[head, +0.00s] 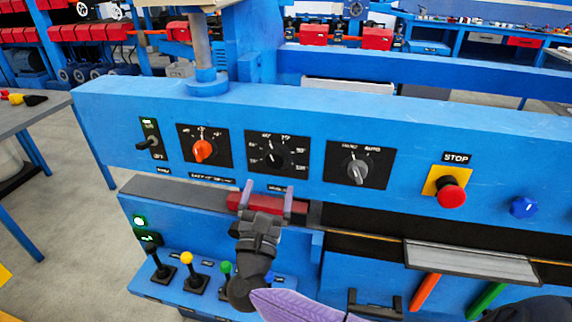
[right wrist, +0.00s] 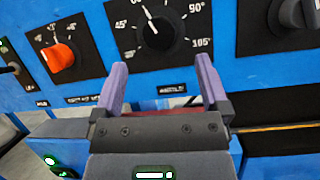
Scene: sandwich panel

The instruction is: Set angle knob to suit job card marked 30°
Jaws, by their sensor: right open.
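The angle knob (head: 272,156) is a round black dial on the blue panel, between the orange knob and the grey knob. In the right wrist view the angle knob (right wrist: 160,36) has a white pointer line aimed up and left, past the 45° mark; 90° and 105° are at its right. My right gripper (head: 268,191) is open, its two purple fingers below the dial in the head view. In the right wrist view the gripper (right wrist: 162,70) has its fingertips spread below the knob, apart from it and empty. I cannot make out a job card marked 30°.
An orange knob (head: 203,150) is left of the dial, and a grey selector marked AUTO (head: 354,170) is right. A red stop button (head: 452,195) sits further right. A red block (head: 262,204) shows behind my gripper. Lever switches (head: 194,279) stand below.

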